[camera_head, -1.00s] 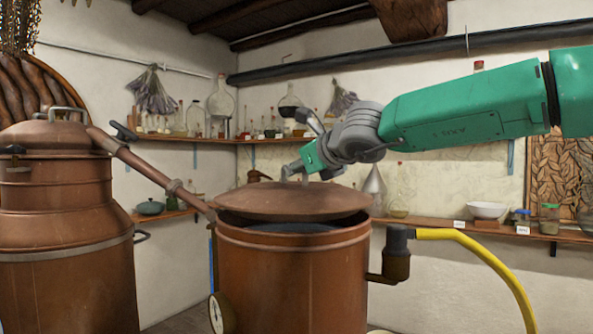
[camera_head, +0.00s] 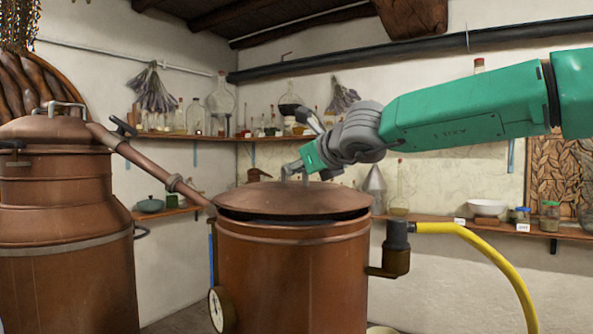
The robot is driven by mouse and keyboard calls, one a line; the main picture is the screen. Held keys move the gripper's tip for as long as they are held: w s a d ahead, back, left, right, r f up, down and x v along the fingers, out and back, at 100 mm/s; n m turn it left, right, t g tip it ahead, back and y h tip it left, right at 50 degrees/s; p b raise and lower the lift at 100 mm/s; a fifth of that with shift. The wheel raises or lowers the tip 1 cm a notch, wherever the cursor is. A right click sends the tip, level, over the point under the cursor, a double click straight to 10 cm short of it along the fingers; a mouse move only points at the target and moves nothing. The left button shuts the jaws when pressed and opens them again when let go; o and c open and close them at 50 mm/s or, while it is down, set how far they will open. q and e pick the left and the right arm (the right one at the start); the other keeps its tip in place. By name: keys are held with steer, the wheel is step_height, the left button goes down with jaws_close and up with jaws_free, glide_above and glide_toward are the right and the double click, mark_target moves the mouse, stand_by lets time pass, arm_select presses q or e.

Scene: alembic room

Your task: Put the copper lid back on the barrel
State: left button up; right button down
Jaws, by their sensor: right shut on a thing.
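The copper lid (camera_head: 290,200) is a shallow dome with a handle on top. It lies nearly level over the mouth of the open copper barrel (camera_head: 292,275), with a thin dark gap showing between lid and rim. My right gripper (camera_head: 297,172) is shut on the lid's handle, and its green arm comes in from the right. Whether the lid touches the rim anywhere cannot be told. My left gripper is not in view.
A second copper vessel (camera_head: 65,240) stands at the left, and a copper pipe (camera_head: 160,172) slopes from it to the barrel's left rim. A yellow hose (camera_head: 490,262) joins a fitting (camera_head: 397,250) on the barrel's right. Shelves with bottles line the walls.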

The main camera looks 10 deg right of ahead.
steer(key=shift+f+b, duration=0.7)
steer(key=shift+b, duration=0.05)
steer(key=shift+f, duration=0.2)
stand_by(0.6)
